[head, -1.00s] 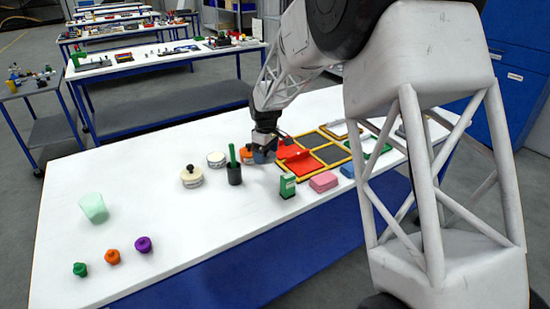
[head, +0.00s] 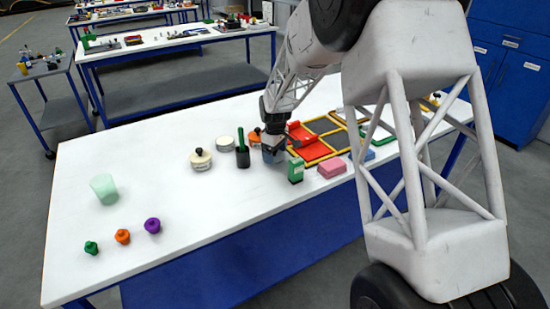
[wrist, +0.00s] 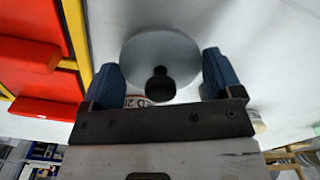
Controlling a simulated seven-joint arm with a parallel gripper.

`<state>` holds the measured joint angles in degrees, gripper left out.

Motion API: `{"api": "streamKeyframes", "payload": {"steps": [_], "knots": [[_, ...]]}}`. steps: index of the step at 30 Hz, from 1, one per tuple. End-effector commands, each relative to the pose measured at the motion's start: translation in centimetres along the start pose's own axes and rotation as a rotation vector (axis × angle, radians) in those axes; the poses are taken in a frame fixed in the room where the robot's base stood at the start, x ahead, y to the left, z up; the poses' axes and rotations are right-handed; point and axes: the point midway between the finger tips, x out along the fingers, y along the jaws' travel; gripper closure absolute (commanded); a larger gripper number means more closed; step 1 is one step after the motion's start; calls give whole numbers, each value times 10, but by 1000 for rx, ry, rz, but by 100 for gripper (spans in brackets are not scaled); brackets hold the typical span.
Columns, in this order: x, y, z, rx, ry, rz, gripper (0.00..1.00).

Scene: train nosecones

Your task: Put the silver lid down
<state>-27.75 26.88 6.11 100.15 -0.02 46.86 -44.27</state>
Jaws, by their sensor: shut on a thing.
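The silver lid (wrist: 160,52) is a round grey disc with a black knob (wrist: 160,86), seen in the wrist view between my two blue fingers. In the head view my gripper (head: 273,153) is low over the white table, right of a dark cup with a green handle (head: 242,157). The lid itself cannot be made out there behind the fingers. Whether its underside touches the table cannot be told.
A red and yellow-framed tray (head: 312,152) lies close right of my gripper. A green box (head: 295,171) and a pink block (head: 331,169) stand nearer the front. A cream pot (head: 200,161), a white round pot (head: 225,143) and an orange item (head: 254,138) stand left.

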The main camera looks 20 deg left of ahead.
Motion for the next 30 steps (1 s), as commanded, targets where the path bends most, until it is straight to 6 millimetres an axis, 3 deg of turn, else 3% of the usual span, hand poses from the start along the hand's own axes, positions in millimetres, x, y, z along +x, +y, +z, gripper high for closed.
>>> {"api": "streamKeyframes", "payload": {"steps": [7,21,22,24,30], "knots": [[23,0,0,0,0,0,42],[27,0,0,0,0,0,42],[27,0,0,0,0,0,12],[27,0,0,0,0,0,1],[27,0,0,0,0,0,0]]}}
